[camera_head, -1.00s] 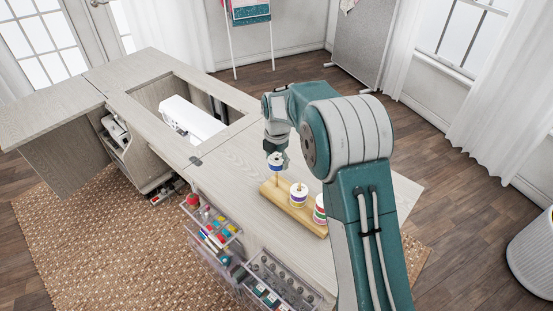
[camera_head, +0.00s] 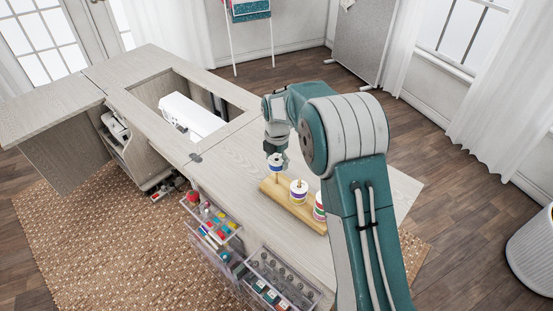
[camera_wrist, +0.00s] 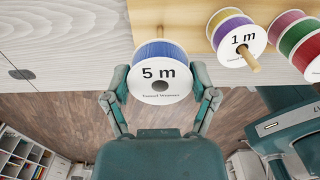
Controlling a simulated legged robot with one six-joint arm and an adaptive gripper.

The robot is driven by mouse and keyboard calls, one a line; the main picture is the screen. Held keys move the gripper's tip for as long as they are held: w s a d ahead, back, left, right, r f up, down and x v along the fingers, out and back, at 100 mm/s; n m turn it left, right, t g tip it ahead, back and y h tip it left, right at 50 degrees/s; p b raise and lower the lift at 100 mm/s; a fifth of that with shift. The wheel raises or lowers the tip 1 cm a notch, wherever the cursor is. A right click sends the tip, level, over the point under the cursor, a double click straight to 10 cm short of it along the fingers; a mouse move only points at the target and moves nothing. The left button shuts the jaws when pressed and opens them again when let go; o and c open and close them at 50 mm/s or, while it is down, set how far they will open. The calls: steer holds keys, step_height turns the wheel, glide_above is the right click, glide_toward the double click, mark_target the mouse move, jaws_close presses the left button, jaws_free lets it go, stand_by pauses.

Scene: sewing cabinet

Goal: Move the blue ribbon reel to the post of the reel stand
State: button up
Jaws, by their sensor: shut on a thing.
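The blue ribbon reel (camera_head: 275,161) has white end faces, and the one in the wrist view (camera_wrist: 160,74) reads "5 m". My gripper (camera_head: 275,150) is shut on it, with one finger on each side of the rim. In the head view the reel is over the left end of the wooden reel stand (camera_head: 305,214), in line with a post (camera_head: 277,178) that shows below it. The hub hole faces the wrist camera, and no post tip shows through it. I cannot tell whether the post has entered the hub from below.
A "1 m" reel (camera_wrist: 238,38) with purple and yellow ribbon sits on the middle post. The cabinet top (camera_head: 240,165) is clear left of the stand. Open drawers (camera_head: 215,220) hang below the front edge.

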steer(key=shift+f, duration=0.6)
steer(key=o, duration=0.9)
steer(key=shift+c, duration=0.2)
step_height(320, 180, up, 12)
stand_by(0.4)
